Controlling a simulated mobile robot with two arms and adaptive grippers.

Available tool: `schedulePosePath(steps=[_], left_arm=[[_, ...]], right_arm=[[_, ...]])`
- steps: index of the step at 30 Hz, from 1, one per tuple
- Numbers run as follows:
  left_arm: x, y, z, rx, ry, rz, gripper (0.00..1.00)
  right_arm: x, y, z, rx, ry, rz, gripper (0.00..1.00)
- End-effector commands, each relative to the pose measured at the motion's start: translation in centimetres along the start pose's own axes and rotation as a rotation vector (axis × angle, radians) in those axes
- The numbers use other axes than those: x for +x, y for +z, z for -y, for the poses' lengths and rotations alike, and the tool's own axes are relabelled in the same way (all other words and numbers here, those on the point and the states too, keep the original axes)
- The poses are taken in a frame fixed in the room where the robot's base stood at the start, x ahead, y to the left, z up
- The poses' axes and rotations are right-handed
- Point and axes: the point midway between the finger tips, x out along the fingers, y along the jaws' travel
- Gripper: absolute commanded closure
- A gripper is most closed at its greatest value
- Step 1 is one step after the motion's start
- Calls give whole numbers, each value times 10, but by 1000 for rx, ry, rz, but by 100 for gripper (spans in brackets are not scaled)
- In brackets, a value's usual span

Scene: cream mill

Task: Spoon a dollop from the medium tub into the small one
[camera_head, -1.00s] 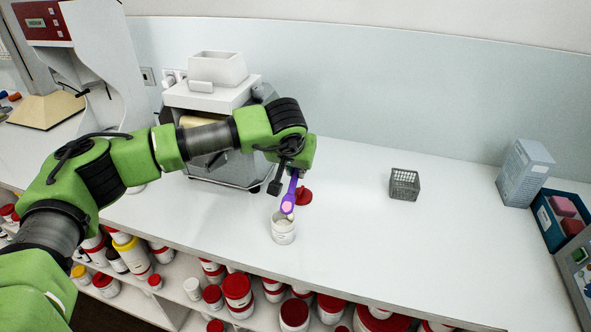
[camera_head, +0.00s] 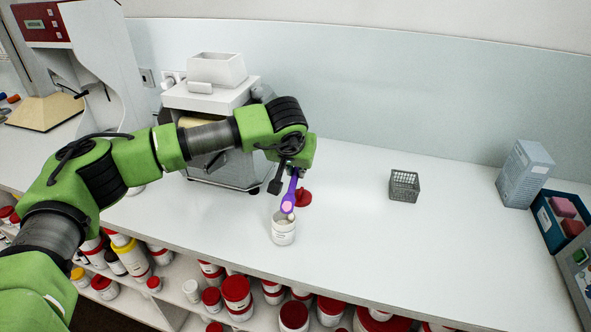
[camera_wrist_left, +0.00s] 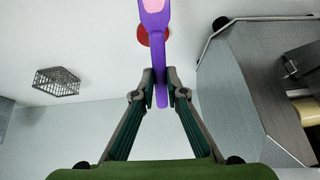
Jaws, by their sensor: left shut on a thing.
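My left gripper (camera_head: 294,172) is shut on a purple spoon (camera_head: 291,189), also seen between the fingertips (camera_wrist_left: 161,82) in the left wrist view. The spoon points down, and its bowl holds something pink (camera_head: 287,206). The bowl is over the mouth of an open white tub (camera_head: 284,233) near the counter's front edge; I cannot tell if they touch. I cannot tell whether this tub is the medium or the small one, and its contents are mostly hidden. A red lid (camera_head: 304,198) lies on the counter just behind it. My right gripper is not in view.
A grey mill machine (camera_head: 226,170) stands behind my left arm. A wire basket (camera_head: 404,186) is right of the middle, with a grey box (camera_head: 525,173) and blue bin (camera_head: 545,222) farther right. Shelves below hold several red-lidded tubs (camera_head: 237,290).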

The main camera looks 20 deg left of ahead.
Motion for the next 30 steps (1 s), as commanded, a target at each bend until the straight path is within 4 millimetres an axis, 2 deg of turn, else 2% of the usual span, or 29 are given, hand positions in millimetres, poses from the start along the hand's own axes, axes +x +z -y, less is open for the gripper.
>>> schedulePosePath(steps=[24, 30], left_arm=[[-48, -31, 4, -1, 1, -2, 100], [-50, -32, 4, 0, 1, 0, 100]], right_arm=[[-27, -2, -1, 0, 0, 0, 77], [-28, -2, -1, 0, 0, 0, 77]])
